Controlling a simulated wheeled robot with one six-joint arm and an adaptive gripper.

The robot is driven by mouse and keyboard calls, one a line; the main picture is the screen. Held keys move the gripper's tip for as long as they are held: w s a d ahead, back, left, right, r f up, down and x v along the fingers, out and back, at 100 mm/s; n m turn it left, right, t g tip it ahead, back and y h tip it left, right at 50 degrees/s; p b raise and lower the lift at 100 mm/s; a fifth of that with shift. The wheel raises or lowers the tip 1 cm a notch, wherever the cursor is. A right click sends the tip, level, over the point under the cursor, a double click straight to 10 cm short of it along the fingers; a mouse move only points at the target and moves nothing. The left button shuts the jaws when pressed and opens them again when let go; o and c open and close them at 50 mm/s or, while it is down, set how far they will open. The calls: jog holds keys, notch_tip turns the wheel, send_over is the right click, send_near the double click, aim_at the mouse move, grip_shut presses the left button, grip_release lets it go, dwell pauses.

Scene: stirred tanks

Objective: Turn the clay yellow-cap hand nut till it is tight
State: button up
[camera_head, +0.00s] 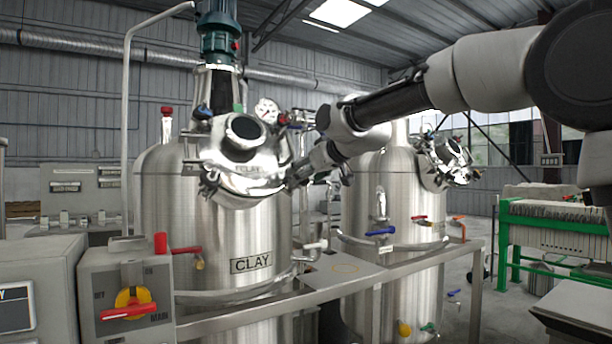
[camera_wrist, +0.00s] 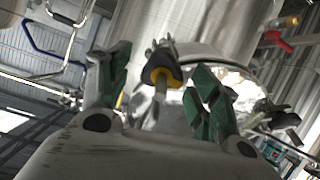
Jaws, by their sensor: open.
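The clay tank (camera_head: 235,225) is a steel vessel with a CLAY label on its front. Its domed lid (camera_head: 243,165) sits on the upper front and also shows as a shiny rim in the wrist view (camera_wrist: 232,80). The yellow-cap hand nut (camera_wrist: 165,72) shows in the wrist view with a dark body, a yellow band and a pale stem. My gripper (camera_wrist: 162,64) is open, its two green-grey fingers on either side of the nut with visible gaps. In the head view my gripper (camera_head: 298,174) is at the lid's right edge; I cannot make out the nut there.
A second steel tank (camera_head: 385,250) stands to the right with a similar lid (camera_head: 447,158). A steel rail (camera_head: 400,275) runs in front of the tanks. A control box (camera_head: 128,300) with a red-and-yellow switch is at the front left. A green-framed filter press (camera_head: 550,230) stands at right.

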jog(key=shift+w+a+f, duration=0.15)
jog(key=shift+w+a, duration=0.1)
jog(key=shift+w, duration=0.05)
jog(key=c, duration=1)
jog(key=shift+c, duration=0.2)
jog(key=shift+m+h, duration=0.5)
jog(key=shift+m, duration=2.7)
jog(key=o, duration=1)
